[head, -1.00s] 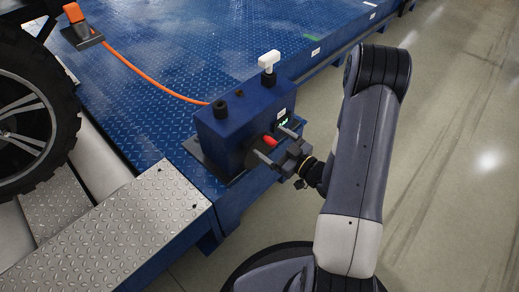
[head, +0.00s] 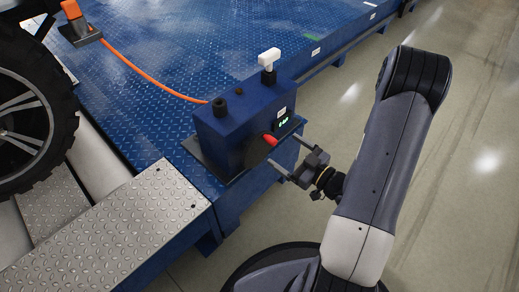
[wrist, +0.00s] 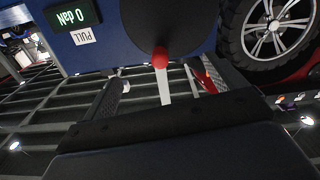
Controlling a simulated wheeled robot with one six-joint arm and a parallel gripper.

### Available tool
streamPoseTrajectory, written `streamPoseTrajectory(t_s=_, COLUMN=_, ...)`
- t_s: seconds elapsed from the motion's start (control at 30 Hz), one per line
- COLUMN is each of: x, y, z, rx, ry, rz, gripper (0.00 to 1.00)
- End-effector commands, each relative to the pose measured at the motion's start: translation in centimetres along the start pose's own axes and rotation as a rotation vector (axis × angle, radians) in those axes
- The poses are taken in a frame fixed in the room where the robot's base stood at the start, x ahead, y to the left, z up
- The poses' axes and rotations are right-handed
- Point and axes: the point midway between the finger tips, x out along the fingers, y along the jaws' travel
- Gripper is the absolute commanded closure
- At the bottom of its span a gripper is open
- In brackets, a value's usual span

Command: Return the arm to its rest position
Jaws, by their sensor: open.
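My gripper (head: 285,150) is open and empty, just off the right side of a blue box (head: 225,135). Its two fingers point at the box. A red-knobbed lever (head: 270,140) on the box lies just beyond the fingertips. In the wrist view the red knob (wrist: 160,59) and its pale stem show between the two dark fingers; contact is not visible. There the box's display (wrist: 72,16) reads 0 daN upside down, next to a PULL label (wrist: 83,36). My arm (head: 385,170) rises at the right over the floor.
The box sits on the edge of a blue treadplate platform (head: 190,50). A white T-handle (head: 269,60) stands on its top. An orange cable (head: 140,72) runs from it to the upper left. A wheel (head: 32,120) stands at left. The floor (head: 470,150) at right is clear.

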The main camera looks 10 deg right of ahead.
Motion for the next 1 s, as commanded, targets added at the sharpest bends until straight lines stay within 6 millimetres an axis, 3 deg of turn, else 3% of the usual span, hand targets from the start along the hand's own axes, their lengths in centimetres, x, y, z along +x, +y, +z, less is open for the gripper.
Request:
streamPoseTrajectory(t_s=0.53, x=0.1, y=0.0, z=-0.1, rx=0.0, ry=0.001, rz=-0.002, gripper=0.09)
streamPoseTrajectory(t_s=1.0, x=5.8, y=-0.1, z=-0.2, rx=-0.001, ry=0.001, rz=-0.003, gripper=0.09)
